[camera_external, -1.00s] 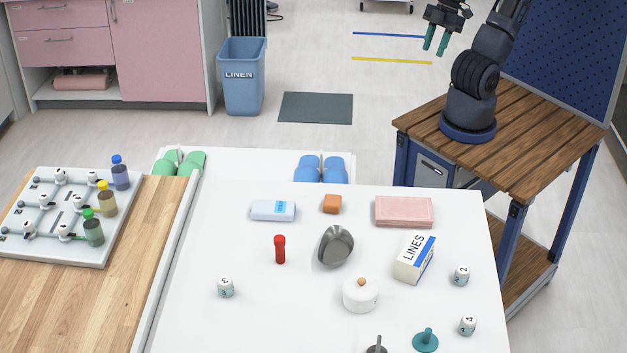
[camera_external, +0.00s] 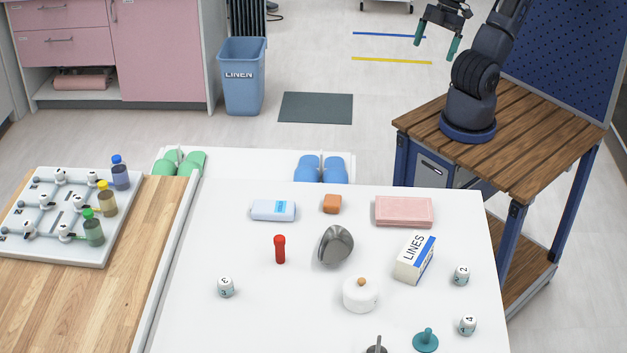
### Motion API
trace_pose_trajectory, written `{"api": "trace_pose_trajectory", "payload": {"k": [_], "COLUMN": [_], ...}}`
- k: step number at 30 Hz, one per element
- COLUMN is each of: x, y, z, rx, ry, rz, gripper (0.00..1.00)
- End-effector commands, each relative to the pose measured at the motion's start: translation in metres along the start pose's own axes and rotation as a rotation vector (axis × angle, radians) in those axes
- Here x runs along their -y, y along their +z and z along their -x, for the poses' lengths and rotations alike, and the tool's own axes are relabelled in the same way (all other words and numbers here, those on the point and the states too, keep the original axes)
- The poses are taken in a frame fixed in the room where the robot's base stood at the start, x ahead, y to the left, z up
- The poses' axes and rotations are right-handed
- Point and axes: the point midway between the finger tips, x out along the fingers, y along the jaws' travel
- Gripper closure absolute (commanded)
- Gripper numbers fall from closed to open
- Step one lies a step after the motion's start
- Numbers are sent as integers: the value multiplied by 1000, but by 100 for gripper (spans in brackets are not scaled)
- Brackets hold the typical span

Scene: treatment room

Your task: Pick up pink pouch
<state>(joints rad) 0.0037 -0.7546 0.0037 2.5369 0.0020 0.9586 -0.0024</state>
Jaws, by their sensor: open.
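The pink pouch (camera_external: 404,211) is a flat rectangular block lying near the far right corner of the white table (camera_external: 200,320). Nothing covers it. My gripper (camera_external: 436,40) is open and empty, with green fingertips pointing down. It is raised high at the top of the picture, well apart from the pouch and beyond the table's far edge.
A LINES box (camera_external: 413,257) stands just in front of the pouch. An orange block (camera_external: 332,204), a light blue pouch (camera_external: 273,210) and a metal scoop (camera_external: 335,245) lie to its left. A white lidded pot (camera_external: 360,293) is nearer. The table's left front is mostly clear.

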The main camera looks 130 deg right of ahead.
Motion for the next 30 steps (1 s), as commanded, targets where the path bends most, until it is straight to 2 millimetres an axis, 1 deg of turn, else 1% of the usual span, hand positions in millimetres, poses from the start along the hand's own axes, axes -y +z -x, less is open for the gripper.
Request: {"api": "trace_pose_trajectory", "payload": {"k": [6,8,11,20,24,30], "x": [0,1,3,17,27,47], "y": [-2,-6,-17,-56,-72,-91], "z": [-2,-6,-17,-68,-94,-135], "rx": [5,13,34,123,163,220], "ry": [4,11,31,85,94,87], "rz": [21,53,153,589,802,1110], "gripper": [0,0,0,0,0,0]}}
